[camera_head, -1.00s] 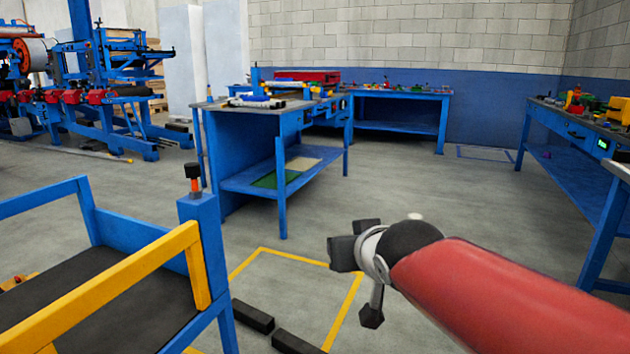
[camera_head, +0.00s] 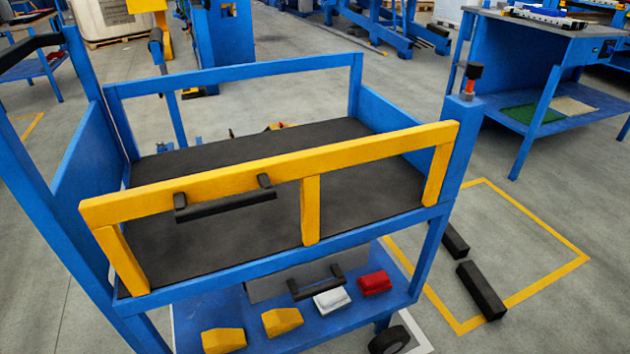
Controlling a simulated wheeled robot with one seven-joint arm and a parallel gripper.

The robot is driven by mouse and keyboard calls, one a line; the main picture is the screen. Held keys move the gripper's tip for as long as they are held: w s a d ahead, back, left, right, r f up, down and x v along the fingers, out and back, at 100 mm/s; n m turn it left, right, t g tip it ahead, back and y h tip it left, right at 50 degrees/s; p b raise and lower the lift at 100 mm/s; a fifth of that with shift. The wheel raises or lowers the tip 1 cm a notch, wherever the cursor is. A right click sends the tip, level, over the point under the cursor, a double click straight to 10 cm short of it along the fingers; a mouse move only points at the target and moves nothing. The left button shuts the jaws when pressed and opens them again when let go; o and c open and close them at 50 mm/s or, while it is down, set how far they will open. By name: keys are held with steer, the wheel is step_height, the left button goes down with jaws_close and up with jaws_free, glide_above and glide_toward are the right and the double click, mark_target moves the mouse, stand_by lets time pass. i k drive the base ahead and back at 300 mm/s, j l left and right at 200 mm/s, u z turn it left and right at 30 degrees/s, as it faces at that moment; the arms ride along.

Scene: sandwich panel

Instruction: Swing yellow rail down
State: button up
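The yellow rail (camera_head: 385,147) stands upright along the near long side of a blue cart (camera_head: 250,273). It has a top bar, end posts and a middle post, and a black handle (camera_head: 225,205) on its left half. A black knob with an orange collar (camera_head: 469,82) tops the cart's right corner post by the rail's right end. My gripper is not in the current view.
The cart's black upper deck (camera_head: 255,157) looks mostly bare. Its lower shelf holds yellow wedges (camera_head: 282,321), a white block (camera_head: 331,300) and a red block (camera_head: 375,283). Black bars (camera_head: 481,290) lie on the floor to the right. A blue workbench (camera_head: 540,70) stands at the upper right.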

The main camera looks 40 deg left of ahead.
mark_target(101, 215)
steer(key=u, duration=1.85)
steer(key=l+u, duration=0.4)
steer(key=k+l, duration=0.05)
steer(key=l, duration=0.05)
